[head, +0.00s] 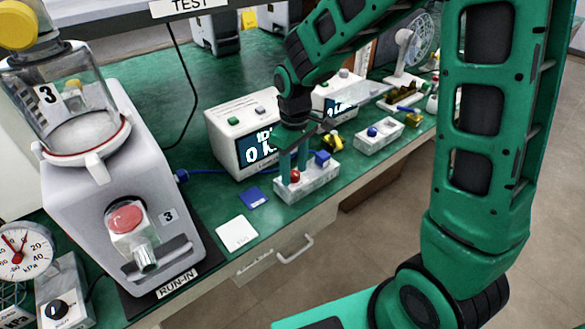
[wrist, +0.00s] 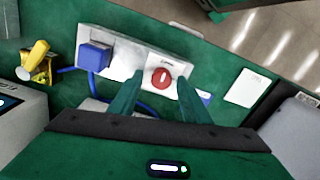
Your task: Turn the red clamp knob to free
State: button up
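The red clamp knob (head: 295,175) sits on a pale block (head: 312,184) near the front edge of the green bench, beside a blue cube-shaped part (head: 322,158). In the wrist view the knob (wrist: 162,78) is round with a short white mark, and small print sits beside it. My gripper (head: 293,165) points down over the block. In the wrist view its two green fingers (wrist: 160,82) are apart, one on each side of the knob, with gaps visible. Whether the fingertips are level with the knob cannot be told.
A display box (head: 240,135) stands close behind the block. A blue card (head: 254,197) and a white card (head: 237,233) lie to its left. A second pale block (head: 379,134) is to the right. The large grey pump (head: 110,190) stands at left.

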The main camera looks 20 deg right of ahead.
aim_at(294, 172)
jog(key=shift+r, duration=0.1)
notch_tip(294, 172, up, 11)
jog(key=shift+f, duration=0.2)
dwell(0.6)
